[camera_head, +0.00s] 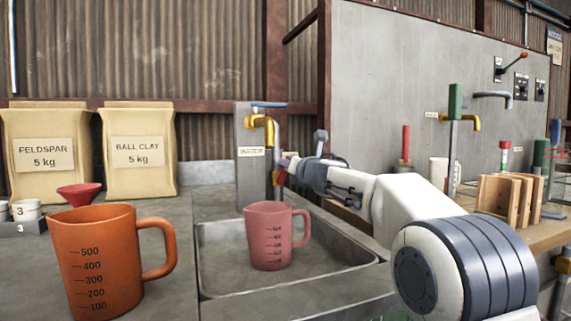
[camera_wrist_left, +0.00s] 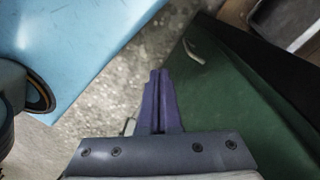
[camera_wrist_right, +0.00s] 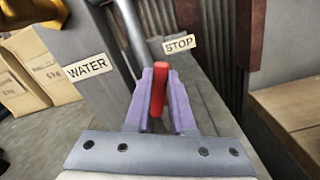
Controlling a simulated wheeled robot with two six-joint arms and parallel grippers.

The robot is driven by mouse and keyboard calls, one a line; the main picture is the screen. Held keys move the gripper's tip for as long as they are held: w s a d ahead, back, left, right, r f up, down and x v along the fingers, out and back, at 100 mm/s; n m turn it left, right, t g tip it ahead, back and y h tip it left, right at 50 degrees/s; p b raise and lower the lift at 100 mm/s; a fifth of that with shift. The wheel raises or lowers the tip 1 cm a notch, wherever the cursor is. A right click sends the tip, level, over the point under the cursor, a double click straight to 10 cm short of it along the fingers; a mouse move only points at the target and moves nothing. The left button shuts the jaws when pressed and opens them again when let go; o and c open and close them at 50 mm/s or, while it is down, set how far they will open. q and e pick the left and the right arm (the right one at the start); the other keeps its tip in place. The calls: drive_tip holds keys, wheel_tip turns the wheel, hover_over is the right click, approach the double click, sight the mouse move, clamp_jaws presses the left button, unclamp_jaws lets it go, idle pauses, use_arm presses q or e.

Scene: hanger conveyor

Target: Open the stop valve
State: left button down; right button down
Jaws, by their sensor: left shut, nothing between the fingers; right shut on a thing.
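The stop valve's red handle (camera_wrist_right: 159,88) stands between the purple fingers of my right gripper (camera_wrist_right: 160,75) in the right wrist view, and the gripper is shut on it. A "STOP" label (camera_wrist_right: 180,43) is just behind the handle, beside a grey pipe (camera_wrist_right: 133,35). In the head view my right arm reaches across the sink, with its gripper (camera_head: 283,172) at the grey post (camera_head: 250,185) below the brass tap (camera_head: 263,122); the handle is hard to make out there. My left gripper (camera_wrist_left: 159,76) is shut and empty in the left wrist view, low over the floor.
A pink measuring cup (camera_head: 267,235) stands in the sink (camera_head: 220,270) under the tap. An orange measuring jug (camera_head: 100,265) stands on the counter at left, near a red funnel (camera_head: 79,193). A wooden rack (camera_head: 497,195) and upright tools occupy the right bench.

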drive_tip(key=shift+w+d+f+m, duration=0.15)
drive_tip(key=shift+d+m, duration=0.1)
drive_tip(key=shift+m, duration=0.4)
drive_tip(key=shift+d+f+m, duration=0.1)
drive_tip(key=shift+d+m, duration=0.15)
drive_tip(key=shift+m, duration=0.4)
drive_tip(key=c, duration=0.8)
unclamp_jaws()
drive_tip(key=shift+o, duration=0.2)
drive_tip(key=b+v, duration=0.2)
drive_tip(key=v, duration=0.8)
drive_tip(key=shift+s+b, duration=0.25)
drive_tip(key=shift+b, duration=0.05)
drive_tip(key=shift+c, duration=0.3)
